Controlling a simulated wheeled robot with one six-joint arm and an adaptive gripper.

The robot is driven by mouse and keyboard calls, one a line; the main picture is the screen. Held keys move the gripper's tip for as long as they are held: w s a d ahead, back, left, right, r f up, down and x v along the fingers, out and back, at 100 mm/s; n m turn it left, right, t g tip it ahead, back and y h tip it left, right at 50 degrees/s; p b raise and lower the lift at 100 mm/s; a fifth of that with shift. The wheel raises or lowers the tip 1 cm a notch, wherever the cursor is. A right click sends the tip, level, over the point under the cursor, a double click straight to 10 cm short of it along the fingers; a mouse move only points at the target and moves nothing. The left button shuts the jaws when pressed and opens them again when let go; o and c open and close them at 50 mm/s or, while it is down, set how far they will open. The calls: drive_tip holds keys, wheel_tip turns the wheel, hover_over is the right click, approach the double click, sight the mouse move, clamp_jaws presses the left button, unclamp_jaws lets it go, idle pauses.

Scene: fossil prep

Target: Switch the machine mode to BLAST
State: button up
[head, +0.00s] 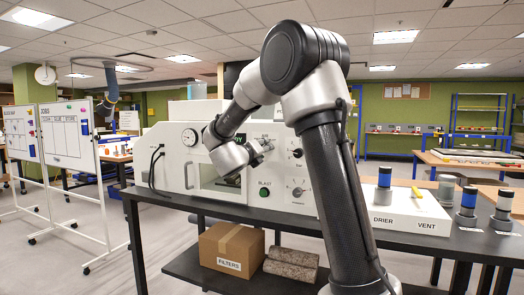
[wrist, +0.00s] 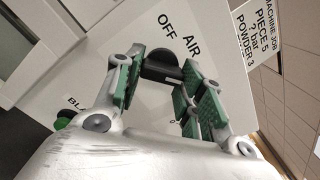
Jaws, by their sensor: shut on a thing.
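The white blasting machine (head: 212,115) stands on the dark bench, with a gauge, a window and a control panel. A green button (head: 264,193) on it is labelled BLAST in the head view; it also shows in the wrist view (wrist: 63,121). My gripper (head: 268,145) is at the panel, above the button. In the wrist view my gripper (wrist: 162,82) has its green-padded fingers around a black knob (wrist: 160,62), shut on it. OFF and AIR are printed beside the knob; another label is partly hidden. The knob's pointer cannot be made out.
Two other dials (head: 298,191) sit right of my gripper. A DRIER/VENT box (head: 405,208) with a yellow lever and blue-banded containers (head: 468,203) stand on the bench at right. A FILTERS carton (head: 232,247) and stone blocks (head: 292,262) lie on the lower shelf.

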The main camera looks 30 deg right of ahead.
drive_tip(key=shift+f, duration=0.2)
idle(0.4)
drive_tip(key=o, duration=1)
drive_tip(key=shift+r, duration=0.1)
drive_tip(key=shift+s+a, duration=0.1)
drive_tip(key=shift+a, duration=0.05)
drive_tip(key=v, duration=1.1)
drive_tip(key=shift+s+a, duration=0.25)
